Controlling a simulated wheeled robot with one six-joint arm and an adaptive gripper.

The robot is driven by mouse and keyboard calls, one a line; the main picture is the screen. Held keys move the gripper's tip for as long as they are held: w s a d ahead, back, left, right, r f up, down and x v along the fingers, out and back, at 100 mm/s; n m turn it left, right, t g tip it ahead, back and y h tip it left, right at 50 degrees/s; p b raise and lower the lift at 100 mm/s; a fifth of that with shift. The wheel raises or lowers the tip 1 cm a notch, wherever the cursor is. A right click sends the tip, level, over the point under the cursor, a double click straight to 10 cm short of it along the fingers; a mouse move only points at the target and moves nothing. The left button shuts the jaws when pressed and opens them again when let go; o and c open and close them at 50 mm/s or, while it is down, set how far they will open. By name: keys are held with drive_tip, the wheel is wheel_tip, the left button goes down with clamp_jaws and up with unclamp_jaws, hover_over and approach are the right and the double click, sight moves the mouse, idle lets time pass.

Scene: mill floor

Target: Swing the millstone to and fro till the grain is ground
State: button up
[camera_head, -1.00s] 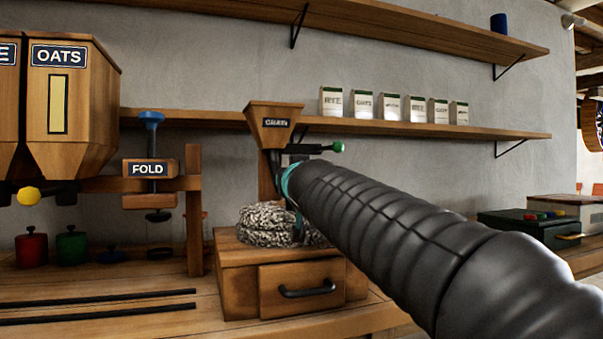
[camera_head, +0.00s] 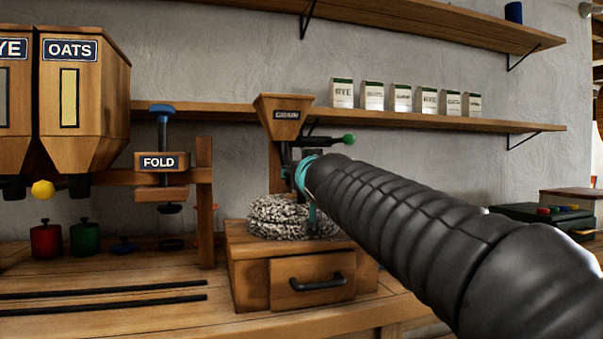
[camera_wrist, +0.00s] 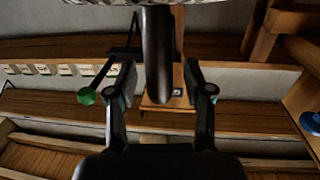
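The mill has a wooden hopper (camera_head: 286,114) with a label reading GRAIN, above a rough speckled millstone (camera_head: 268,220) on a wooden base (camera_head: 245,270). The base has a front drawer (camera_head: 312,277), which looks closed. My gripper (camera_head: 308,176) is at the stone's right side, mostly hidden behind my arm in the head view. In the wrist view a dark upright handle (camera_wrist: 158,45) stands between the two fingers of my gripper (camera_wrist: 160,80). Narrow gaps show beside the handle, clearest on the right, so the fingers look open around it. Any grain or flour is out of sight.
A green-knobbed lever (camera_head: 347,139) sticks out right of the hopper, close above my gripper. The FOLD press (camera_head: 160,163) and OATS bin (camera_head: 80,110) stand to the left. Labelled boxes (camera_head: 400,98) line the shelf behind. Two dark rails (camera_head: 110,298) lie on the bench.

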drive_tip(key=shift+s, duration=0.1)
drive_tip(key=v, duration=1.2)
